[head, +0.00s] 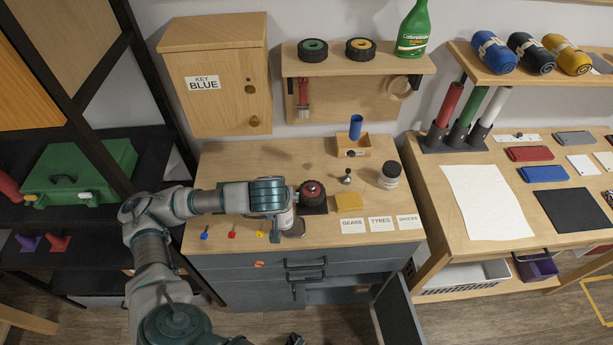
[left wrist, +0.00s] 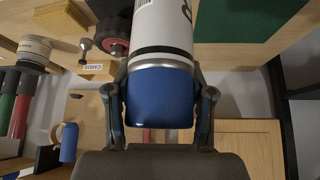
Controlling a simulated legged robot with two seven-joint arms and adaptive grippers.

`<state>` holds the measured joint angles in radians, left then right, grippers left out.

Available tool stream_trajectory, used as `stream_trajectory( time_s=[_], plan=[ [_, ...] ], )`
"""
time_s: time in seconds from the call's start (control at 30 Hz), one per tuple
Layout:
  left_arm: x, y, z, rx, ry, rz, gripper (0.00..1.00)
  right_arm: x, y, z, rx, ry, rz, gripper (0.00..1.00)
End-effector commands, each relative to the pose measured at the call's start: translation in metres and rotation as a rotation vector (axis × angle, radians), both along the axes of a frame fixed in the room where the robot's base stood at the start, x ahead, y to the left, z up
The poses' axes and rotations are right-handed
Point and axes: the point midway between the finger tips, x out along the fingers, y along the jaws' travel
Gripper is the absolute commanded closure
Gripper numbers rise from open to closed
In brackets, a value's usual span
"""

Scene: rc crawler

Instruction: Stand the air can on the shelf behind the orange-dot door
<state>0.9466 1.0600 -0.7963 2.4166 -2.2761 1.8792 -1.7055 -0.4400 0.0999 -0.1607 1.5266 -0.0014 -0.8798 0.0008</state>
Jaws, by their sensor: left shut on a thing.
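My left gripper (head: 288,222) is over the front part of the wooden workbench and is shut on the air can (head: 286,217). In the left wrist view the can (left wrist: 160,40) is white with a dark band and a blue cap (left wrist: 160,97), held between the two fingers (left wrist: 160,110). In the head view the gripper and wrist hide most of the can. An orange mark (head: 259,264) is on the grey cabinet front under the bench. A grey door (head: 397,312) stands open at the cabinet's right, beside a dark opening (head: 338,295).
A black-and-red wheel (head: 312,192) is right beside my left gripper. Small coloured keys (head: 232,233) lie along the bench front. A yellow block (head: 349,201), a jar (head: 390,175) and a blue cup (head: 355,127) stand farther right and back. A closed wooden wall cabinet (head: 215,85) hangs behind.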

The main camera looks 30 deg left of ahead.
Motion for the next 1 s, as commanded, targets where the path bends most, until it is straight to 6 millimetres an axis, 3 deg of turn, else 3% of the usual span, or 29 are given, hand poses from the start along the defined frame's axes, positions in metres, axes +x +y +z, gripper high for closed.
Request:
stream_trajectory(
  time_s=[0.3, 0.5, 0.67, 0.9, 1.0],
  plan=[
    [0.080, 0.049, -0.007, -0.001, 0.001, 0.007, 0.89, -0.006, -0.001, -0.007, 0.000, 0.003, 0.001, 0.60],
    [0.114, 0.068, -0.011, 0.001, -0.001, 0.003, 0.89, -0.009, -0.002, -0.012, -0.001, 0.008, 0.002, 0.60],
    [0.122, 0.073, -0.014, 0.001, 0.000, -0.002, 0.89, -0.009, -0.002, -0.013, -0.001, 0.006, 0.002, 0.60],
    [0.122, 0.075, -0.046, 0.002, 0.002, 0.000, 0.89, -0.009, -0.002, -0.013, -0.002, 0.007, 0.002, 0.60],
    [0.122, 0.075, -0.048, 0.001, -0.002, 0.000, 0.89, -0.009, -0.002, -0.012, -0.002, 0.007, 0.002, 0.60]
  ],
)
